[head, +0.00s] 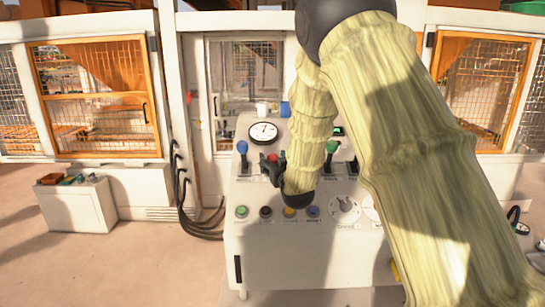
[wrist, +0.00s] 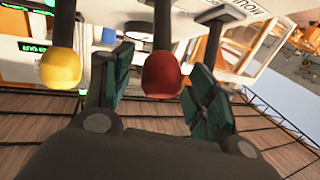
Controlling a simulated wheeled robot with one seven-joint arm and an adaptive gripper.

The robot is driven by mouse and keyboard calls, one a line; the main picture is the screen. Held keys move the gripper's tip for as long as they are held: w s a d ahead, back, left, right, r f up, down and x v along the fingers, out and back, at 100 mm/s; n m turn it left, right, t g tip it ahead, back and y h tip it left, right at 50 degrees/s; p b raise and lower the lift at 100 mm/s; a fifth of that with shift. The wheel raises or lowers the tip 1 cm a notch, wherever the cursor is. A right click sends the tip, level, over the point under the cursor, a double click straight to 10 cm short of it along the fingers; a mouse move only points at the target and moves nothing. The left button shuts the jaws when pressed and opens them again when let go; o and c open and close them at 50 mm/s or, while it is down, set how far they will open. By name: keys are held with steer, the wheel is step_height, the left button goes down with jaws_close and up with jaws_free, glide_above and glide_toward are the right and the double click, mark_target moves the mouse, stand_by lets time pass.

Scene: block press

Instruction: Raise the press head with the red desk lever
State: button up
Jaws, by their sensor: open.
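The red lever (head: 272,157) stands on the sloped desk in the head view, partly covered by my gripper (head: 270,171). In the wrist view its red knob (wrist: 161,75) sits between my two dark green finger pads, with its dark stem running up. My gripper is open, with a finger on either side of the knob. I see gaps beside the knob, so the fingers do not look closed on it. I cannot tell how far the lever is tilted. The press head cannot be made out in either view.
A blue lever (head: 242,147) stands left of the red one and a green lever (head: 332,147) right. A yellow knob (wrist: 61,68) is close beside my fingers in the wrist view. A round gauge (head: 263,133) is behind; several buttons (head: 265,212) line the front.

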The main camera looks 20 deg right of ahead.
steer(key=shift+w, duration=0.45)
jaws_close()
steer(key=shift+a, duration=0.1)
steer(key=shift+w+r, duration=0.15)
